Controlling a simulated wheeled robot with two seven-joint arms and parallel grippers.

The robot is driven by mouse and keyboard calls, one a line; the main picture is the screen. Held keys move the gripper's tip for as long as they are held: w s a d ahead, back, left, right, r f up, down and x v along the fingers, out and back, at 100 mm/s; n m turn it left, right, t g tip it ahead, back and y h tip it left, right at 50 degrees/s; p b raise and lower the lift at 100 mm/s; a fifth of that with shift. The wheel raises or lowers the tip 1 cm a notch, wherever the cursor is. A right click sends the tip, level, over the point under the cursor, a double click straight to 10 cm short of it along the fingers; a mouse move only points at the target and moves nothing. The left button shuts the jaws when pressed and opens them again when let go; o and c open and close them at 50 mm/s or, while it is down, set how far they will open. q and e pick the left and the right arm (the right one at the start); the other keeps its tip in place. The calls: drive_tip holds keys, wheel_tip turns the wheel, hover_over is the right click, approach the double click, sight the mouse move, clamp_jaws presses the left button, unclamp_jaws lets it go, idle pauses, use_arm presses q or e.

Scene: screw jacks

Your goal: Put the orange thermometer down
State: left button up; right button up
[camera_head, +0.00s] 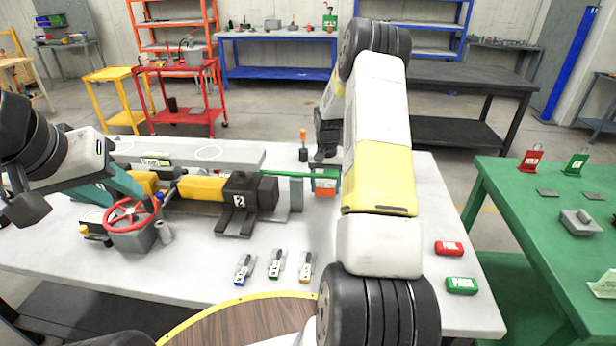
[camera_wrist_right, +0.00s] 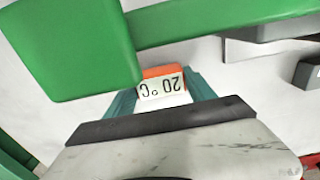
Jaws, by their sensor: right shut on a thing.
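The orange thermometer (camera_head: 325,187) with a white label is at the right end of the machine on the white table. In the right wrist view the thermometer (camera_wrist_right: 161,83) shows its "20 °C" label upside down between teal fingers. My right gripper (camera_head: 325,177) is shut on it, low near the tabletop; whether the thermometer touches the table I cannot tell. My left gripper (camera_head: 140,192) is at the left, by the red handwheel (camera_head: 131,214); its fingertips are partly hidden and their opening is unclear.
A green bar (camera_head: 285,174) runs beside the thermometer; it is large in the right wrist view (camera_wrist_right: 75,50). The yellow and black jack (camera_head: 205,188) lies left. Several small tools (camera_head: 276,265) lie in front. Red (camera_head: 449,248) and green PASS (camera_head: 461,285) blocks are at right.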

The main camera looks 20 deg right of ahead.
drive_tip(key=shift+f, duration=0.5)
drive_tip(key=shift+f, duration=0.15)
drive_tip(key=o, duration=1.7)
